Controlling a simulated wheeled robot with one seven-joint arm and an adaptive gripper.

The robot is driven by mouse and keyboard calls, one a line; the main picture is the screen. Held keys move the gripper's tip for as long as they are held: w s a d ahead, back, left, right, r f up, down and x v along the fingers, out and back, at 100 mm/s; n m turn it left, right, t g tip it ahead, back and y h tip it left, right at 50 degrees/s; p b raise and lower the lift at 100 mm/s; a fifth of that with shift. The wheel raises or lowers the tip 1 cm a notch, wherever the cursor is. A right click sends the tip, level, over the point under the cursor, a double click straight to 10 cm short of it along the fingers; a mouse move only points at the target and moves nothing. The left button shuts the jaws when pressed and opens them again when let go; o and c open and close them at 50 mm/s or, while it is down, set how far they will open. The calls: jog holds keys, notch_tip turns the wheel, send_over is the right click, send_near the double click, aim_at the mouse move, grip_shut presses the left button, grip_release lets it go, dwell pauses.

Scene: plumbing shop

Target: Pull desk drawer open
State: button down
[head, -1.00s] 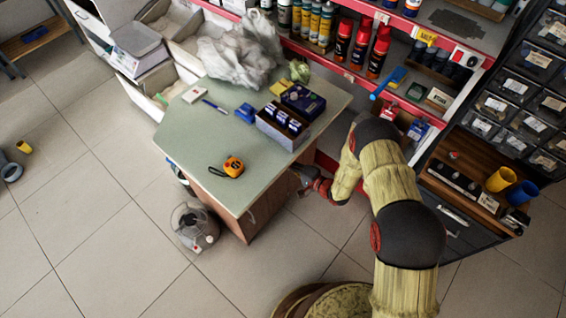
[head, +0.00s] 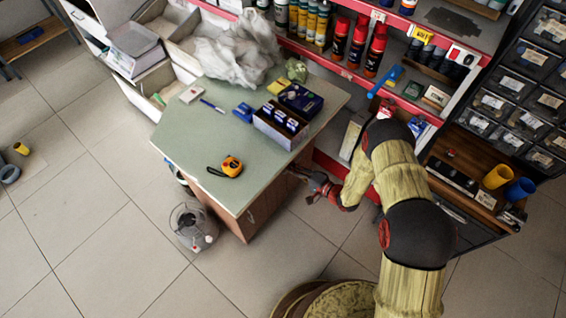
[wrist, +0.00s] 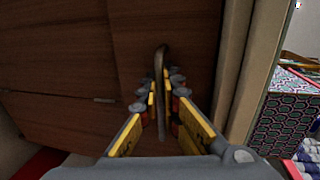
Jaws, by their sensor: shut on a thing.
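The desk (head: 205,150) has a pale green top and brown wooden sides. Its wooden drawer front (wrist: 195,40) fills much of the wrist view, with a thin curved metal handle (wrist: 160,60) standing upright in that picture. My gripper (wrist: 162,105) is shut on the handle, with the fingers on either side of it. In the head view my gripper (head: 304,178) is at the desk's right side, partly hidden under the top's edge and by my arm. I cannot tell clearly how far the drawer stands out.
Red-edged shelves (head: 345,75) stand behind. A clear container (head: 194,226) is on the floor by the desk. Open floor (head: 90,230) lies left.

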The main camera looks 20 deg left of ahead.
jog(key=f+v, duration=0.2)
jog(key=v, duration=0.9)
jog(key=d+f+v, duration=0.1)
jog(key=f+v, duration=0.2)
jog(key=v, duration=0.9)
jog(key=shift+s+d, duration=0.2)
jog(key=shift+s, duration=0.2)
jog(key=c, duration=2.3)
grip_release()
jog(key=v, duration=1.2)
jog(key=shift+m, duration=0.3)
